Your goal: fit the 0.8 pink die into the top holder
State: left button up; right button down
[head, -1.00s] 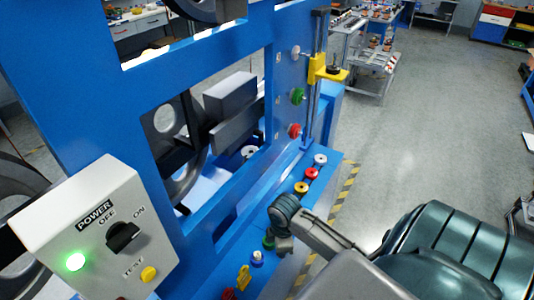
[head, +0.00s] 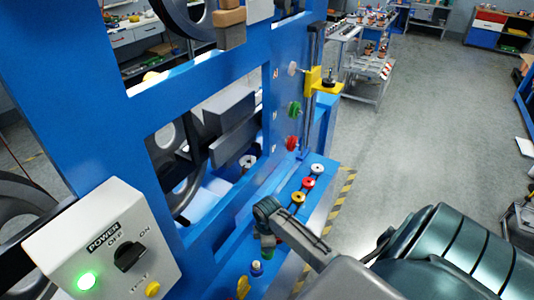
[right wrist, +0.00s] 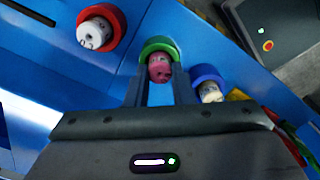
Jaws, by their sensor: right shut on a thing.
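My right gripper (head: 265,228) reaches down to the row of dies on the blue ledge. In the right wrist view its two fingers (right wrist: 156,80) are shut on a die with a green rim and a pink face (right wrist: 159,67). In the head view the arm mostly hides this die. I cannot tell whether it is clear of the ledge. On the blue panel, white (head: 292,69), green (head: 294,108) and red (head: 292,142) round parts sit one above another; the white one is topmost. My left gripper is not in view.
White (head: 317,168), red (head: 308,183) and yellow (head: 298,197) dies stand on the ledge beyond my gripper, and a blue-rimmed die (head: 257,267) nearer. A yellow bracket (head: 322,84) is on the upright post. A power box (head: 100,240) stands at front left.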

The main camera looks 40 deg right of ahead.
jog(key=shift+f, duration=0.1)
jog(key=c, duration=1.3)
grip_release()
jog(key=shift+o, duration=0.2)
notch_tip(320, 180, up, 12)
jog(key=b, duration=0.2)
jog(key=shift+b, duration=0.4)
